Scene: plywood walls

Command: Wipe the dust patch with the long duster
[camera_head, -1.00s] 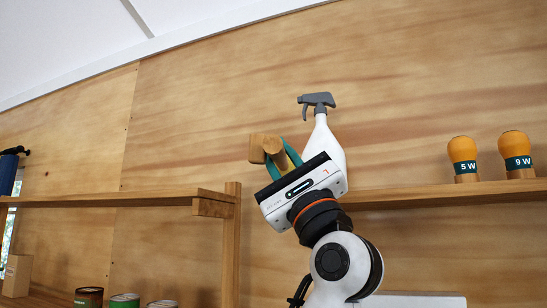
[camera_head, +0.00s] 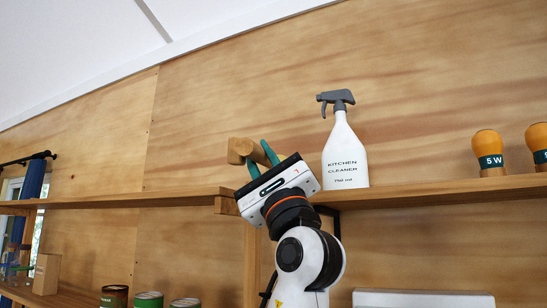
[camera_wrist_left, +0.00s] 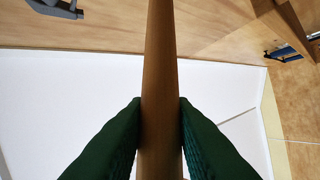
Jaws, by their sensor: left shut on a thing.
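My left gripper (camera_head: 261,160) is raised at shelf height, in front of the plywood wall. Its green fingers are shut on a round wooden handle, the long duster's (camera_head: 240,150), whose blunt end points towards the wall side in the head view. In the left wrist view the handle (camera_wrist_left: 160,45) runs straight between the two fingers (camera_wrist_left: 160,105). The duster's head is not seen in either view. No dust patch can be made out. My right gripper is not in view.
A spray bottle (camera_head: 345,155) stands on the upper shelf (camera_head: 430,192), just right of my left gripper. Orange bulb-like items (camera_head: 488,150) stand farther right. Several cans (camera_head: 149,300) and a wooden block (camera_head: 46,274) are on the lower shelf at left.

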